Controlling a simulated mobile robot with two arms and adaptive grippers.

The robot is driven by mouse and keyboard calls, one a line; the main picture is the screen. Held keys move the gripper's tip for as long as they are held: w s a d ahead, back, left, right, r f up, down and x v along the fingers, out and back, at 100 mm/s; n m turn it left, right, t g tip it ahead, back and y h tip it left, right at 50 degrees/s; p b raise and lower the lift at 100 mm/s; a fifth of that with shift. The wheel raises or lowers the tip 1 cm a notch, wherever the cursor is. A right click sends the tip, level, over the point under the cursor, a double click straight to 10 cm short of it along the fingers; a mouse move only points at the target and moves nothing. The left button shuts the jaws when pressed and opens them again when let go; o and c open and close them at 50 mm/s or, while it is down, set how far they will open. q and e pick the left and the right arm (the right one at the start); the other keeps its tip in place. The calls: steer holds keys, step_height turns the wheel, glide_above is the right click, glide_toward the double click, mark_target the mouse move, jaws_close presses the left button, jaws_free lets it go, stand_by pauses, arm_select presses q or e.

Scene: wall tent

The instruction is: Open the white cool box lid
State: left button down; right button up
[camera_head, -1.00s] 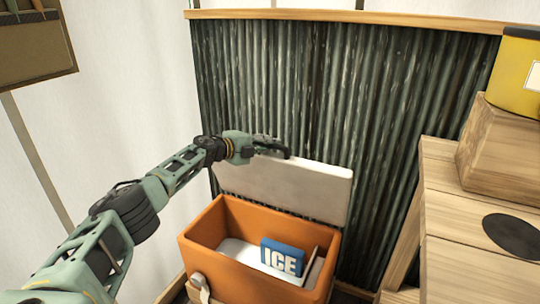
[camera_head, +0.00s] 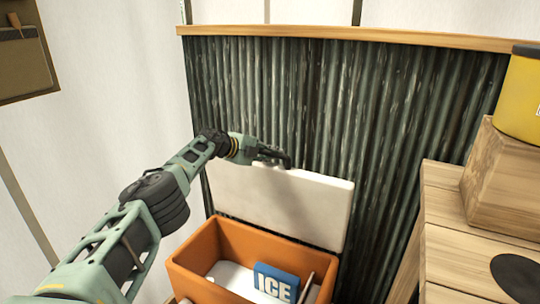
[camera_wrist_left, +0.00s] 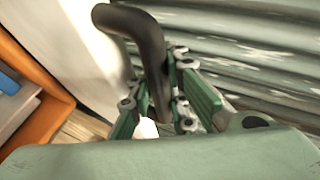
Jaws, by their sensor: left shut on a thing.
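The cool box (camera_head: 215,246) has an orange body and a white lid (camera_head: 295,212). The lid stands raised, nearly upright, at the back of the box in front of the corrugated panel. The box's inside shows below it. My left gripper (camera_head: 268,156) is at the lid's top edge, shut on a dark curved handle (camera_head: 286,161). In the left wrist view the handle (camera_wrist_left: 135,22) passes between the fingers of my left gripper (camera_wrist_left: 161,84), beside the white lid (camera_wrist_left: 75,45). My right gripper is not in view.
A blue ice pack (camera_head: 277,283) lies in the box. A dark corrugated panel (camera_head: 400,130) stands close behind the lid. Wooden crates (camera_head: 480,265) with a yellow container (camera_head: 522,95) stand at the right. A brown board (camera_head: 25,60) hangs at the upper left.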

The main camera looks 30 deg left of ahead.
arm_select(q)
steer(key=shift+w+r, duration=0.15)
steer(key=shift+r, duration=0.1)
steer(key=c, duration=2)
jaws_free()
steer(key=shift+f, duration=0.1)
steer(key=shift+v, duration=0.85)
steer(key=shift+s+a, duration=0.15)
steer(key=shift+s, duration=0.3)
steer(key=v, duration=0.9)
steer(key=shift+s+a+r, duration=0.1)
steer(key=shift+s+r, duration=0.1)
steer(key=shift+r, duration=0.1)
